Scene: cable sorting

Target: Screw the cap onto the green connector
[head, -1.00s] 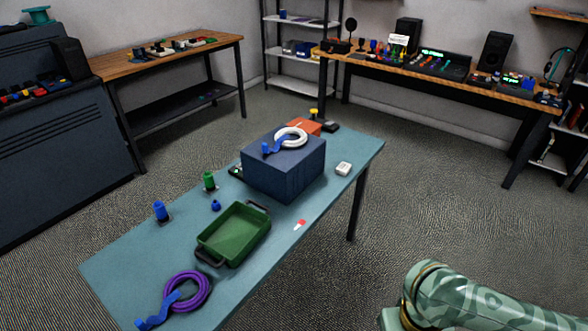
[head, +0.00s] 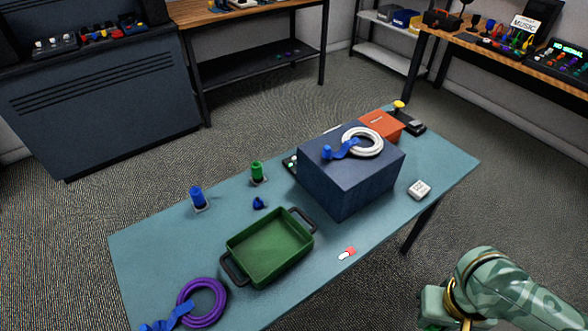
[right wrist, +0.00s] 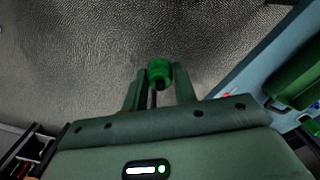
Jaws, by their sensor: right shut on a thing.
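The green connector (head: 257,172) stands upright on a small base on the teal table, left of the dark blue box. My right gripper (right wrist: 158,88) is shut on a green cap (right wrist: 159,70), which shows between the fingertips in the right wrist view. The cap is over the floor in that view, off to the side of the table and apart from the connector. In the head view only part of my right arm shows at the lower right; its gripper is not visible there. My left gripper is in neither view.
On the table (head: 150,258) are a green tray (head: 270,284), a blue connector (head: 198,197), a small blue cap (head: 259,203), a purple cable coil (head: 202,302), and a dark blue box (head: 352,172) bearing a white coil (head: 363,142). The table's front right is mostly clear.

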